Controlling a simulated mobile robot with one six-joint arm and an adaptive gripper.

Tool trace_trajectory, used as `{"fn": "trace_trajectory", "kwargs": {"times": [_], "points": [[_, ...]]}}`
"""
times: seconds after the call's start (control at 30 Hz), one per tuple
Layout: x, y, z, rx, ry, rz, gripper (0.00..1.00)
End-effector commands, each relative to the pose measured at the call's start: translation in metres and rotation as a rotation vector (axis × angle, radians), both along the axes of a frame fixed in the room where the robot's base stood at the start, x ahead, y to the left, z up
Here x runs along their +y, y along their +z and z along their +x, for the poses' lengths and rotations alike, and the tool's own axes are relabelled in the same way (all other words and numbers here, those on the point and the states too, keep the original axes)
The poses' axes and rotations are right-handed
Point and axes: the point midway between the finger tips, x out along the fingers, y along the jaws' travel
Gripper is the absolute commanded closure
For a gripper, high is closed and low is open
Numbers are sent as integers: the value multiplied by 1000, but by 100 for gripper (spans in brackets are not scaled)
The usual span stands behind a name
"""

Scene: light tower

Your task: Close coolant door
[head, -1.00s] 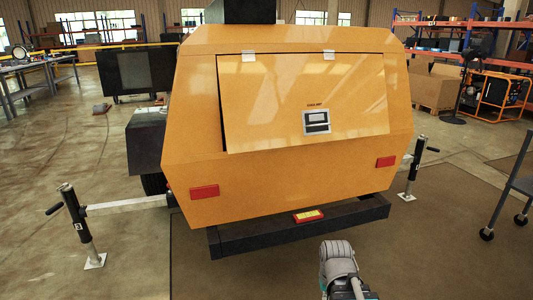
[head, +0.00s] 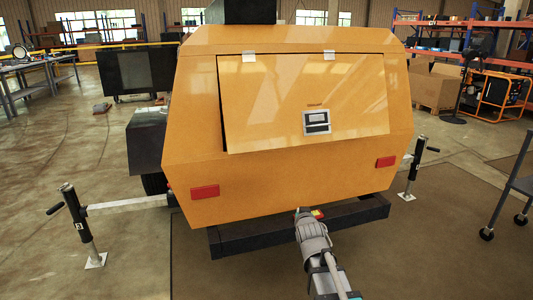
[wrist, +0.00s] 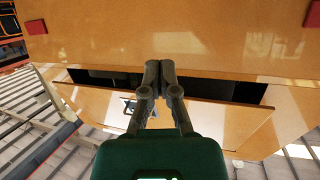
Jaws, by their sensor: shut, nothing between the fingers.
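The coolant door (head: 285,95) is the large orange panel on the end of the orange light tower body (head: 290,188), hinged at its top edge. It stands ajar, with a dark gap along its left side. A silver latch (head: 316,122) sits near its lower edge. My gripper (head: 300,212) is low in front of the body, below the door. In the wrist view the picture is inverted; my gripper (wrist: 158,68) has its fingers together and empty. The door (wrist: 215,119) and the dark opening (wrist: 220,89) show beyond it. I cannot tell whether the fingers touch anything.
A dark bumper (head: 240,238) runs below the body. Jack stands rise at left (head: 80,225) and right (head: 413,168). A grey cart (head: 515,187) is at the right edge. The floor in front is clear.

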Motion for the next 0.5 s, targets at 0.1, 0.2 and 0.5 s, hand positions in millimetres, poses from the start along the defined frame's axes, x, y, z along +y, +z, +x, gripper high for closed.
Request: {"fn": "trace_trajectory", "kwargs": {"times": [0.1, 0.2, 0.5], "points": [[18, 30, 17, -162, 45, 19, 100], [33, 56, 25, -295, 90, 39, 100], [72, 116, 27, -617, 222, 95, 100]]}}
